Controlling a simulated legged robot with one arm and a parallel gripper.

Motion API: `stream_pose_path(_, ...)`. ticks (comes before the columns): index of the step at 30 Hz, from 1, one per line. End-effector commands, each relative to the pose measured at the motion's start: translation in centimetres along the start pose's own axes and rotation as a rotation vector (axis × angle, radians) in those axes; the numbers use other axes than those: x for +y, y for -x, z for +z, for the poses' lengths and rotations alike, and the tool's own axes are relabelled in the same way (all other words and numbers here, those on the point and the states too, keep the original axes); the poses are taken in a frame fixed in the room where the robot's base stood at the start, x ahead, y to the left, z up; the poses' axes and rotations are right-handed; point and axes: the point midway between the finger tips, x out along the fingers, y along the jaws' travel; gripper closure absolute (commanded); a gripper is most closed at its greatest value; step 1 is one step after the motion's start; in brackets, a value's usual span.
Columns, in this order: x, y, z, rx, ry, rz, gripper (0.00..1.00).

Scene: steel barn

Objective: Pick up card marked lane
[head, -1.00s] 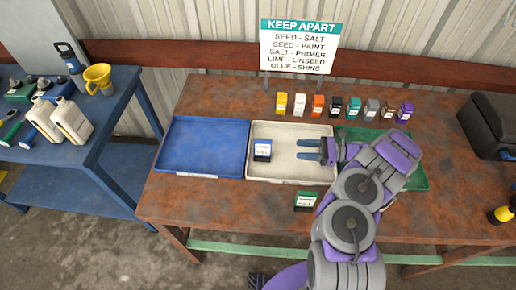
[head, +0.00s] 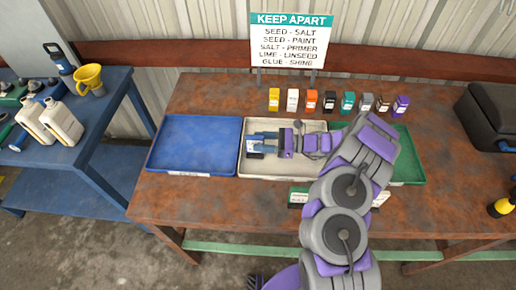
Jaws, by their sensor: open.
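A blue card with a white label (head: 255,153) stands in the left part of the white tray (head: 270,174). Its print is too small to read, so I cannot tell whether it is marked lane. My gripper (head: 261,141) is open, pointing left over the tray, with its blue fingers at the card and partly covering it. I cannot tell whether they touch it. A green card with a white label (head: 298,198) stands on the table in front of the tray, its right side close to my arm. Part of another white-labelled item (head: 382,198) shows to the right of my arm.
A blue tray (head: 194,144) lies left, empty; a green tray (head: 411,163) lies right, partly behind my arm. Several coloured small boxes (head: 329,101) stand in a row behind, under a "KEEP APART" sign (head: 291,40). A black case (head: 490,115) stands at the right.

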Motion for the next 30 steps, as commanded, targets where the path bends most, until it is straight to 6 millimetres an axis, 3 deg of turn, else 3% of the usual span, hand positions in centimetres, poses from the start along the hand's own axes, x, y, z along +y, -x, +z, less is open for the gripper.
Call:
stream_pose_path(6,-0.1,-3.5,-0.1,0.007,0.000,0.002,0.53)
stream_pose_path(13,-0.2,-3.1,0.1,0.001,0.000,-0.001,0.53)
stream_pose_path(27,-0.1,-3.5,0.1,0.004,0.000,0.001,0.97)
stream_pose_path(30,-0.1,-3.5,0.1,0.004,0.000,0.001,1.00)
